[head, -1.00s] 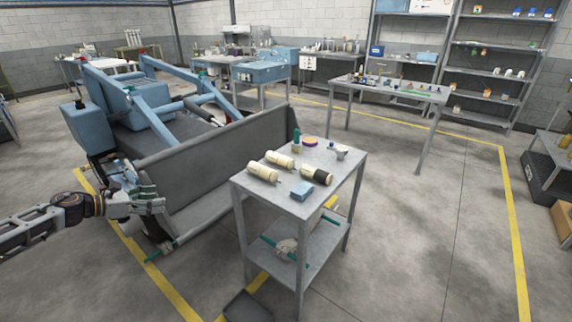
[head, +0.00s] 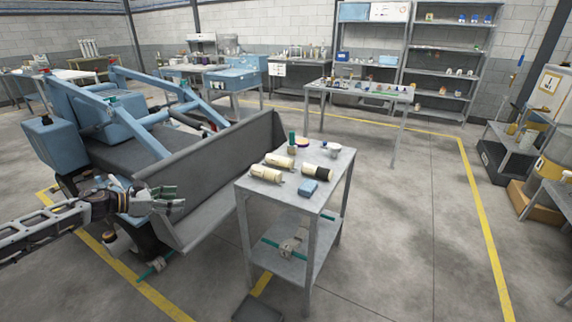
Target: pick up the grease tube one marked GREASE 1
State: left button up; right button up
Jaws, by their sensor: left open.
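Several grease tubes lie on the top of a grey metal cart (head: 322,190). One cream tube (head: 266,174) lies at the front left, another cream tube (head: 280,161) lies behind it, and a tube with a dark wrap (head: 317,172) lies to the right. Their markings are too small to read, so I cannot tell which is GREASE 1. My left gripper (head: 178,199) is open and empty, left of the cart and apart from it, in front of the grey loader bucket. My right gripper is not in view.
A blue block (head: 309,188), a green bottle (head: 292,139), a purple-topped round tin (head: 303,142) and a small metal item (head: 331,150) share the cart top. The grey bucket (head: 215,185) of a blue machine stands close left. A dark tray (head: 257,308) lies on the floor. Open floor lies right.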

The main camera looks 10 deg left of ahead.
aim_at(284, 163)
jog(key=j+z, duration=0.2)
jog(key=j, duration=0.2)
jog(key=k+j+z, duration=0.2)
jog(key=j, duration=0.2)
jog(key=j+z, duration=0.25)
jog(key=j, duration=0.3)
jog(key=j+z, duration=0.25)
jog(key=j, duration=0.25)
jog(key=k+j+z, duration=0.2)
jog(key=j, duration=0.35)
jog(key=j+z, duration=0.25)
jog(key=j, duration=0.25)
jog(key=j+z, duration=0.2)
jog(key=j, duration=0.2)
jog(key=k+j+z, duration=0.2)
jog(key=j, duration=0.2)
jog(key=i+j+z, duration=0.2)
jog(key=j, duration=0.15)
jog(key=j+z, duration=0.35)
jog(key=j, duration=0.2)
jog(key=i+l, duration=0.25)
jog(key=i, duration=0.15)
